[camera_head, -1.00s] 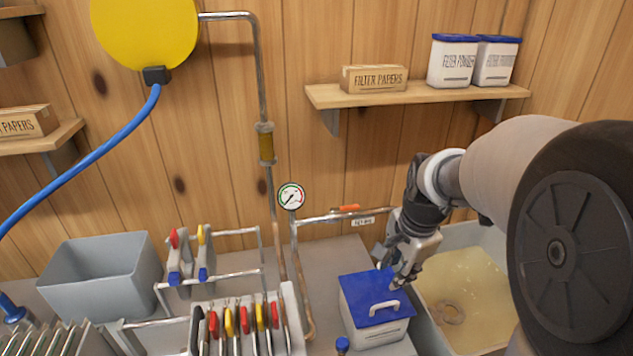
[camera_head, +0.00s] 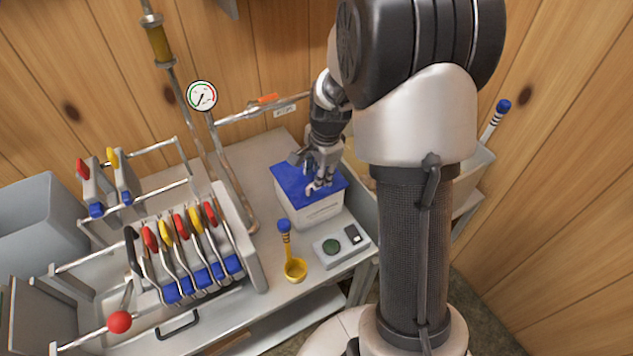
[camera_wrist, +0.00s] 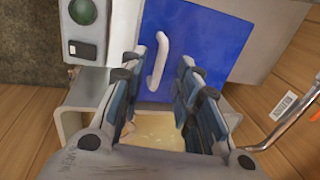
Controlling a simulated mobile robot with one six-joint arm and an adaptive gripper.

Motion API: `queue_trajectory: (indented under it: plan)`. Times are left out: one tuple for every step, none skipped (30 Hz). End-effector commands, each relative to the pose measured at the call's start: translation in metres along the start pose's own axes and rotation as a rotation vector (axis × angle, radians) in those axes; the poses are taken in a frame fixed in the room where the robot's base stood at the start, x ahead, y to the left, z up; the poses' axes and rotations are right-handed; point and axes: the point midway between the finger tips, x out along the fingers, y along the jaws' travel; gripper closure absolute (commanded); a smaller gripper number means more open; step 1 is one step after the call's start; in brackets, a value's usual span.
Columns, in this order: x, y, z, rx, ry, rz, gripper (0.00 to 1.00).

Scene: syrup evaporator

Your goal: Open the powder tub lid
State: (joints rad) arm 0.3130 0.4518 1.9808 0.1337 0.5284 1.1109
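The powder tub is a white box (camera_head: 312,213) with a blue lid (camera_head: 290,181) on the counter. The lid lies flat on the tub, closed. In the wrist view the blue lid (camera_wrist: 205,40) carries a white bar handle (camera_wrist: 159,58). My gripper (camera_head: 319,183) is over the lid, pointing down, and hides most of the handle in the head view. In the wrist view my gripper (camera_wrist: 160,82) is open, with its dark fingers apart on either side of the handle's near end. The handle sits closer to the left finger; contact cannot be told.
A rack of coloured-handled tools (camera_head: 190,250) stands left. A pipe with a gauge (camera_head: 202,96) runs behind. A pan of yellowish liquid (camera_wrist: 158,130) adjoins the tub.

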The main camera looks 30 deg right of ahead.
Motion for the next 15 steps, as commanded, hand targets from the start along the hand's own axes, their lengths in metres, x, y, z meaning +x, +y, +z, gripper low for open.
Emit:
queue_trajectory:
  plan:
    - [0.010,0.001,0.000,0.000,-0.001,0.001,0.70]
    - [0.014,0.001,0.000,0.000,-0.001,0.002,0.70]
    - [0.018,0.001,0.000,0.000,-0.001,0.002,0.70]
    - [0.021,0.000,0.000,0.000,-0.001,0.001,0.70]
    - [0.023,0.000,0.000,0.000,0.000,0.000,0.70]
    - [0.025,0.000,0.000,0.000,0.000,0.000,0.70]
    - [0.026,0.000,0.000,-0.001,0.000,-0.001,0.70]
    - [0.028,0.000,0.000,-0.001,0.000,0.000,0.70]
    - [0.028,0.000,0.000,-0.001,0.000,0.000,0.70]
    - [0.029,0.000,0.000,-0.001,0.000,0.000,0.70]
    - [0.029,0.000,0.000,-0.001,0.000,0.000,0.70]
    - [0.029,0.000,0.000,-0.001,0.000,-0.001,0.70]
    - [0.029,0.000,0.000,-0.001,0.000,-0.001,0.70]
    - [0.029,0.000,0.000,-0.001,0.000,-0.001,0.70]
    - [0.029,0.000,0.000,-0.001,0.000,-0.001,0.70]
